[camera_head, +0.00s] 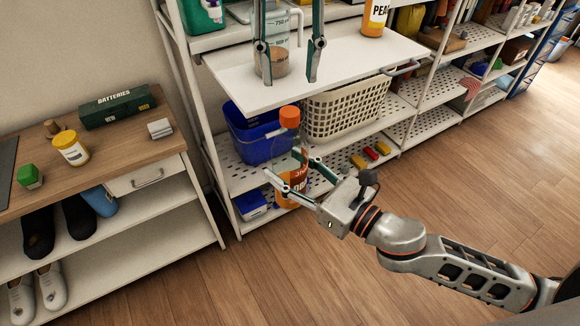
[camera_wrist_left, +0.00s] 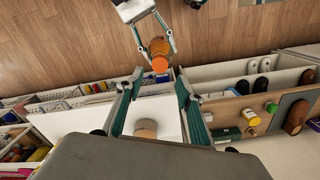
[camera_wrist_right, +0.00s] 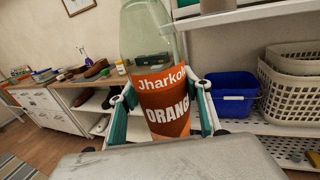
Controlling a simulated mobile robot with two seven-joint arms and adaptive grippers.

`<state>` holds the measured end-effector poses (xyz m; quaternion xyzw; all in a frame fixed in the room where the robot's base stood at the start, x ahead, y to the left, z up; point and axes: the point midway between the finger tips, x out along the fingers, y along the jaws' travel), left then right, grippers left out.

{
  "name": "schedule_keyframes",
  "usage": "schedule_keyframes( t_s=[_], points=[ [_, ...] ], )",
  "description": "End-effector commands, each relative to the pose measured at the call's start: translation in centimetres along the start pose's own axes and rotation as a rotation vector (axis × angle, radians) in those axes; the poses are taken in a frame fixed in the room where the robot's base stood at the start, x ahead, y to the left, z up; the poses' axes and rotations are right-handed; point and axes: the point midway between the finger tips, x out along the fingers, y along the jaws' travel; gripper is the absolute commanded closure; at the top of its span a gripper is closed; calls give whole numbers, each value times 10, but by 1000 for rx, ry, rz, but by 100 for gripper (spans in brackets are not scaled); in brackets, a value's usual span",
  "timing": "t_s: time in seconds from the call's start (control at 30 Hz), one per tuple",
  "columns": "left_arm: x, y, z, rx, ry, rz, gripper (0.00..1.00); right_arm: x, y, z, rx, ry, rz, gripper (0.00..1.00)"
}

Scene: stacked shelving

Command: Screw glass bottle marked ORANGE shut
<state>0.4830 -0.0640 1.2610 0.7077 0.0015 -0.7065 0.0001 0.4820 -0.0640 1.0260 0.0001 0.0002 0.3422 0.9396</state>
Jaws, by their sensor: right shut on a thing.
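The glass bottle (camera_head: 292,186) has an orange label that reads ORANGE in the right wrist view (camera_wrist_right: 165,100). An orange cap (camera_head: 289,116) sits on its top; whether it is tight cannot be told. My right gripper (camera_head: 290,178) is shut around the lower, labelled part of the bottle and holds it roughly upright in front of the shelving. My left gripper (camera_head: 289,78) points down, open and empty, above the cap and apart from it. The left wrist view shows the cap (camera_wrist_left: 160,65) beyond the open left fingers (camera_wrist_left: 158,76).
A white pull-out board (camera_head: 330,68) carries a beaker (camera_head: 280,62) behind my left fingers. Below stand a blue bin (camera_head: 245,130) and a cream basket (camera_head: 345,110). A wooden-topped bench (camera_head: 110,150) stands at left. The floor (camera_head: 450,170) at right is clear.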

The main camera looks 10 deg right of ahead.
Motion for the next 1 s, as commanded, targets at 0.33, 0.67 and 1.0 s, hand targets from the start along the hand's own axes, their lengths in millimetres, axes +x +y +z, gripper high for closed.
schedule_keyframes(
  t_s=[0.33, 0.67, 1.0],
  points=[
    [22, 0, 1, 4, -6, 1, 63, 0, 0, 2, -1, -4, 1, 100],
    [68, 0, 0, 2, -5, 3, 63, 0, 0, 2, -1, -4, 1, 100],
    [80, 0, 0, 2, 0, 2, 63, 0, 0, 2, -1, -4, 1, 100]
  ],
)
